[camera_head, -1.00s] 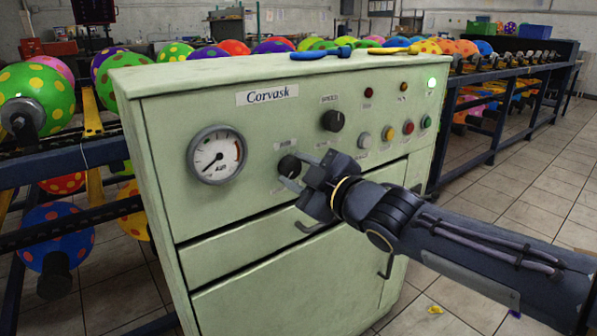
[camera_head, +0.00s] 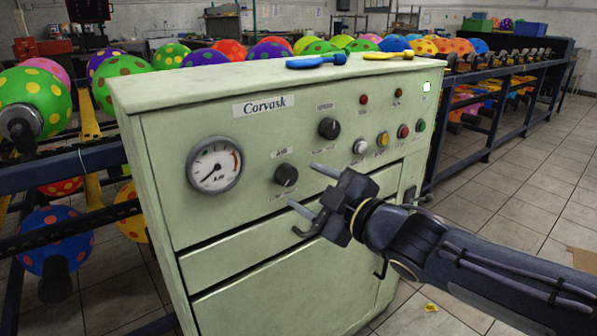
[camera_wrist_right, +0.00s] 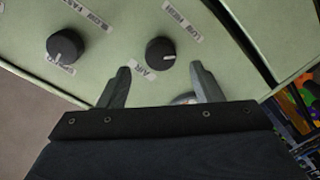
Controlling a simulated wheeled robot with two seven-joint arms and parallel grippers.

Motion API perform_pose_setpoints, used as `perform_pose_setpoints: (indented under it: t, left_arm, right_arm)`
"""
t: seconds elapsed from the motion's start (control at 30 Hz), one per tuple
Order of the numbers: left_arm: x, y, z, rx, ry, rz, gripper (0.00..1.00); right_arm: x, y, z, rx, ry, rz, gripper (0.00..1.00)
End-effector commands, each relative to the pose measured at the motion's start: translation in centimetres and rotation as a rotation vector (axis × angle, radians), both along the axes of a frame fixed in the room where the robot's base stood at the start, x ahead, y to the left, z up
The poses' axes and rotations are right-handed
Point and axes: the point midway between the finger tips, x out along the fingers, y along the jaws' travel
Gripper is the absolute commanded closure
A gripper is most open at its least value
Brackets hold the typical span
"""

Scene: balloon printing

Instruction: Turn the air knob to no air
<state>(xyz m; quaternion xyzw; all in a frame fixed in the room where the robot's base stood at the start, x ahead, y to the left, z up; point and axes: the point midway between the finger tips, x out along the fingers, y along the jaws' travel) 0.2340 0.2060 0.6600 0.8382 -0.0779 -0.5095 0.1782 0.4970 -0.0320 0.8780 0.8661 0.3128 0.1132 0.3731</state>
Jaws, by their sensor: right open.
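The air knob (camera_head: 286,175) is a round black knob on the pale green Corvask machine (camera_head: 270,135), right of the air gauge (camera_head: 215,164). In the right wrist view the AIR knob (camera_wrist_right: 160,53) lies ahead between my fingers, with a short white mark toward the lower right of its face. A "LOW HIGH" label (camera_wrist_right: 184,22) is beside it. My right gripper (camera_head: 309,189) is open and empty, its fingertips apart from the knob, to its right in the head view. The gauge needle points to the lower left. My left gripper is not in view.
The black speed knob (camera_head: 329,128) is above the air knob, with white, yellow, red and green buttons (camera_head: 402,131) to its right. A drawer handle (camera_head: 306,229) is below my gripper. Balloon racks (camera_head: 500,95) flank the machine. Blue and yellow tools (camera_head: 316,61) lie on top.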

Motion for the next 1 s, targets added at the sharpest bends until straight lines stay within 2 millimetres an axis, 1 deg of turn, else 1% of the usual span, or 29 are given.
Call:
perform_pose_setpoints:
  t: [0.03, 0.1, 0.23, 0.57, 0.63, 0.67, 0.73, 0.77, 0.8, 0.83, 0.87, 0.9, 0.97, 1.0]
  left_arm:
    - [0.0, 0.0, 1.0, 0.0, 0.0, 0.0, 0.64]
    - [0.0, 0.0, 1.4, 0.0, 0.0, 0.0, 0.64]
    - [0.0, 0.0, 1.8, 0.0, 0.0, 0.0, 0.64]
    - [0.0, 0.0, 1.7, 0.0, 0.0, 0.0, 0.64]
    - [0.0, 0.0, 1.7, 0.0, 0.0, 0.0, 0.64]
    - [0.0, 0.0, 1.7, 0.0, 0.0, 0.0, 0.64]
    - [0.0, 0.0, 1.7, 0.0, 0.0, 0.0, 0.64]
    - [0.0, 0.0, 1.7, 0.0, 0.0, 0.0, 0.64]
    - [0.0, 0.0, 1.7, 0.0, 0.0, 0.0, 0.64]
    - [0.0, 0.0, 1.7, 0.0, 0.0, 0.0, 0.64]
    - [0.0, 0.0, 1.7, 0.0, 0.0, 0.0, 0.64]
    - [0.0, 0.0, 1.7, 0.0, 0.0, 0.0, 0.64]
    - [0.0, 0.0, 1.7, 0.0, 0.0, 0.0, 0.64]
    - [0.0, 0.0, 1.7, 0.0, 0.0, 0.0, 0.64]
  right_arm:
    - [-0.7, -0.6, 0.5, -0.003, 0.001, -0.003, 0.41]
    - [-1.4, -1.2, 0.4, -0.002, 0.001, -0.004, 0.41]
    - [-2.2, -1.8, 0.2, -0.002, 0.0, -0.001, 0.41]
    - [-2.4, -2.0, 0.0, 0.0, 0.003, -0.002, 0.41]
    - [-2.4, -2.6, -0.2, 0.003, 0.023, -0.027, 0.41]
    - [-2.4, -3.3, -0.4, 0.007, 0.041, -0.051, 0.41]
    - [-2.6, -5.6, -1.4, 0.023, 0.114, -0.14, 0.41]
    - [-2.9, -7.0, -2.1, 0.035, 0.158, -0.192, 0.41]
    - [-3.5, -9.1, -3.1, 0.059, 0.232, -0.272, 0.41]
    - [-4.1, -10.8, -4.1, 0.082, 0.294, -0.336, 0.41]
    - [-5.0, -12.5, -5.2, 0.111, 0.362, -0.402, 0.41]
    - [-6.5, -14.6, -6.8, 0.154, 0.458, -0.486, 0.41]
    - [-8.9, -17.0, -9.2, 0.224, 0.599, -0.593, 0.41]
    - [-10.6, -18.1, -10.6, 0.269, 0.685, -0.649, 0.41]
